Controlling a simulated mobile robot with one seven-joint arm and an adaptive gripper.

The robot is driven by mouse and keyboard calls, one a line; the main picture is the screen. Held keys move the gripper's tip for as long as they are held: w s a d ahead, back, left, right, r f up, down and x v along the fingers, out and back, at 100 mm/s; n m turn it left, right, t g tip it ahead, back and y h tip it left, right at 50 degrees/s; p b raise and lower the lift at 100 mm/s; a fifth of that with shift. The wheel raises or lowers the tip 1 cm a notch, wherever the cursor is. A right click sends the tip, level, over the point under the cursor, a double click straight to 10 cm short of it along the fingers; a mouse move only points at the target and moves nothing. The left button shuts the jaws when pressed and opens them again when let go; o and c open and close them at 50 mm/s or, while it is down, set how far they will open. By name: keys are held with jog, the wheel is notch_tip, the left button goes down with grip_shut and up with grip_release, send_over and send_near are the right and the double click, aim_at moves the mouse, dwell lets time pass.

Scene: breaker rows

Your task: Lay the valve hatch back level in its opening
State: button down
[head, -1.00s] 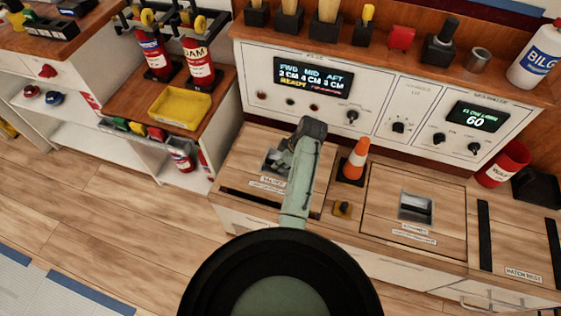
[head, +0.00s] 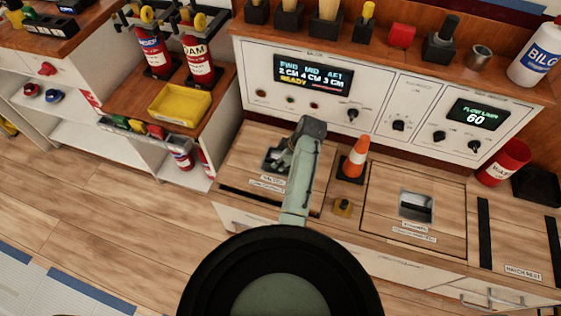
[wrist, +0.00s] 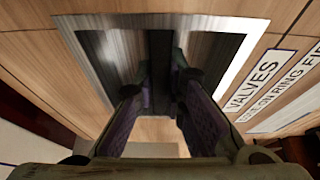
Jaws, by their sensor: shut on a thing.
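The valve hatch (head: 245,155) is a light wood panel with a VALVES label and a metal-framed recessed pull, in the bench top left of the orange-and-white cone. A dark gap shows along its near edge; whether it lies fully level I cannot tell. My gripper (head: 278,163) reaches down into the pull from above. In the wrist view, both fingers (wrist: 160,85) are inside the bright metal frame (wrist: 95,55), shut on the pull. The label (wrist: 262,75) lies to their right. The fingers hide the grip inside the recess, and my arm covers the hatch's right part.
A second hatch (head: 390,185) lies further right, closed. The control panel (head: 330,105) rises behind. A yellow tray (head: 180,103) sits on the left shelf.

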jog(key=shift+f, duration=0.15)
jog(key=shift+f+b, duration=1.55)
jog(key=shift+f, duration=0.55)
jog(key=c, duration=1.9)
grip_release()
jog(key=shift+r, duration=0.1)
jog(key=o, duration=0.3)
jog(key=shift+s+f, duration=0.1)
jog(key=shift+f, duration=0.1)
jog(key=v, duration=1.2)
jog(key=shift+r, duration=0.15)
